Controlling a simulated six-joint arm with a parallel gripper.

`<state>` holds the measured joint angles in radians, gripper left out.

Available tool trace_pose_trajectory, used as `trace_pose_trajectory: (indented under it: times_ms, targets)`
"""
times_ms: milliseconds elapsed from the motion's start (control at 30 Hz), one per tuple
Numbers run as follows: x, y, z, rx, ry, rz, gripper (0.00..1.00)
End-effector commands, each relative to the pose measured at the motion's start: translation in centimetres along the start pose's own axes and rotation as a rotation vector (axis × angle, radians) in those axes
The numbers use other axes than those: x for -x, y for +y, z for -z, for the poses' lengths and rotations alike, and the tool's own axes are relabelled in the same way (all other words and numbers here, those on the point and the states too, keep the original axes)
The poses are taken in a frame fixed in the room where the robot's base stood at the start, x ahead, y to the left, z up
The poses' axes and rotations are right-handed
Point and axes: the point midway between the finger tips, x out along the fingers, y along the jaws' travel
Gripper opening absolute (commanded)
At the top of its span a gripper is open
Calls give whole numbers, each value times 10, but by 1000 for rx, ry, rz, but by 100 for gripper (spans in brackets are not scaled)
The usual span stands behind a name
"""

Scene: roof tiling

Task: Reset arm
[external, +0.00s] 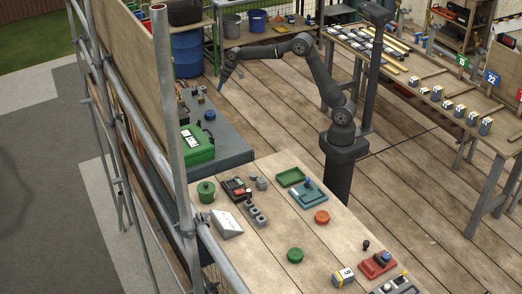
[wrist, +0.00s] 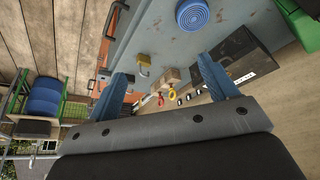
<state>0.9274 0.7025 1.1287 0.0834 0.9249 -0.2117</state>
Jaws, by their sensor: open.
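My gripper (external: 221,88) is at the left end of my outstretched arm in the external view, above the far end of the grey-blue bench (external: 232,140). In the wrist view my gripper (wrist: 168,75) shows two blue fingers spread wide apart with nothing between them. Beyond the fingers lie a brass padlock (wrist: 144,70), a small tan block (wrist: 171,76) and red and yellow ring-shaped items (wrist: 172,93). The fingers appear apart from these items.
A green case (external: 197,146) and a blue round item (external: 209,115) sit on the bench. A scaffold pole (external: 166,90) rises at the left. The wooden table (external: 270,225) in front holds several small parts. A blue barrel (external: 187,54) stands behind. Floor around my base is clear.

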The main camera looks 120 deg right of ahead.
Motion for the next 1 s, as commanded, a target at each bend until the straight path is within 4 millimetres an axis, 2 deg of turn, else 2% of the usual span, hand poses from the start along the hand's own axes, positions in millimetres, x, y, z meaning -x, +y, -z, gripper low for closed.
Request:
trace_pose_trajectory:
  times_ms: [100, 467, 1000]
  targets:
    - [-1, -25, 3, 29, 0, 11, 78]
    - [-3, -97, 5, 106, -1, 43, 78]
    - [1, -205, -4, 222, -3, 91, 78]
